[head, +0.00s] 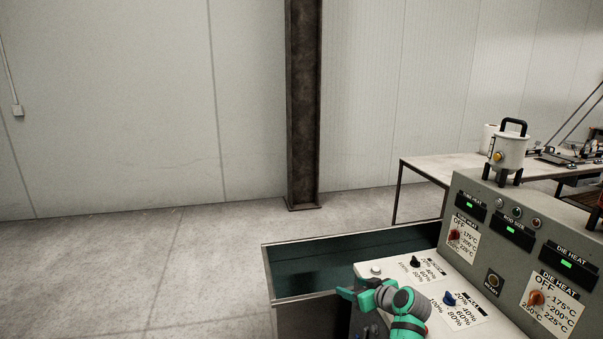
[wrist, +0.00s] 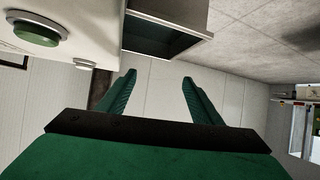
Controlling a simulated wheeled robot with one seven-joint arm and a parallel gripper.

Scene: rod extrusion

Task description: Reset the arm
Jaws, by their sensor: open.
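My gripper (head: 352,294) is at the bottom of the head view, over the left end of the machine's sloping control panel (head: 391,270). Its green fingers point left. In the wrist view its two fingers (wrist: 159,80) stand apart with nothing between them. My green and grey arm hides part of the panel. A green button in a pale ring (wrist: 36,33) is at the upper left of the wrist view, apart from the fingers.
An open dark trough (head: 330,268) lies behind the panel. Dials and lit displays (head: 511,232) stand on the upright panel at right. A steel column (head: 304,110) stands at the wall. The left floor is clear.

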